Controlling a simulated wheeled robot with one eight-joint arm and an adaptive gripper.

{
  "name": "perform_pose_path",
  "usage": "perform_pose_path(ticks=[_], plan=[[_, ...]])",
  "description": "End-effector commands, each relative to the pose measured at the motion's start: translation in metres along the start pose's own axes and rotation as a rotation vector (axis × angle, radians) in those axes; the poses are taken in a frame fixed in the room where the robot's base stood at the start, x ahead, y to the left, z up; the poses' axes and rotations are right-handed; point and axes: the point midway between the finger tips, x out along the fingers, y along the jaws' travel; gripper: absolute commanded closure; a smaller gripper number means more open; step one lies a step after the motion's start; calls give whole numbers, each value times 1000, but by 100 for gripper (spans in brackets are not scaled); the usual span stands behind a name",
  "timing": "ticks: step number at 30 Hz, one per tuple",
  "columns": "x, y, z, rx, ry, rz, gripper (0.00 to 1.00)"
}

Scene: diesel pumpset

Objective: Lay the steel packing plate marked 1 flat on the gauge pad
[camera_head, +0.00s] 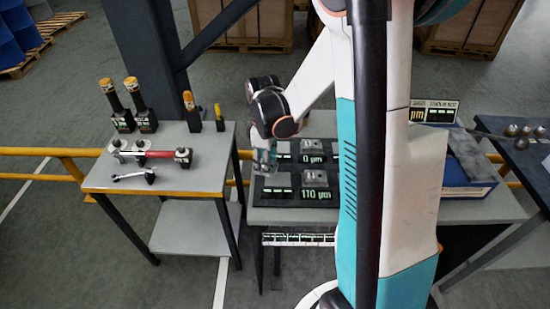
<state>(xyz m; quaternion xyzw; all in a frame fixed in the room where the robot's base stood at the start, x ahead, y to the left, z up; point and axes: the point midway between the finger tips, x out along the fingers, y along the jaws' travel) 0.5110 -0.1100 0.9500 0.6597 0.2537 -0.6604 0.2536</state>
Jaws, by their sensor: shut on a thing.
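My gripper (265,162) points down over the left part of the right-hand bench, left of two dark gauge units. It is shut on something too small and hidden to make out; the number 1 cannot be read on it. The upper gauge unit (313,159) shows 0 µm and has a small grey metal block (312,146) on it. The lower gauge unit (314,193) shows 110 µm and has a similar grey block (315,179). I cannot tell which surface is the gauge pad. My arm hides the middle of the bench.
A left bench (200,140) holds a red-handled tool (160,155), a wrench (133,175) and several upright yellow-topped tools. A gap separates it from the right bench. A blue-and-black box (467,165) and a µm sign (434,111) stand right of my arm.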

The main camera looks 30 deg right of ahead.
Motion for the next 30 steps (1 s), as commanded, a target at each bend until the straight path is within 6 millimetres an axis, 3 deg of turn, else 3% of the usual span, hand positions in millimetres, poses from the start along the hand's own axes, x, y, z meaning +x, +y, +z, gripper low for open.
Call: perform_pose_path(ticks=[3,9,23,30], plan=[[-4,8,18,-117,0,0,100],[-7,14,32,-229,0,0,100],[-7,14,33,-244,0,0,100],[7,14,33,-243,0,0,100]])
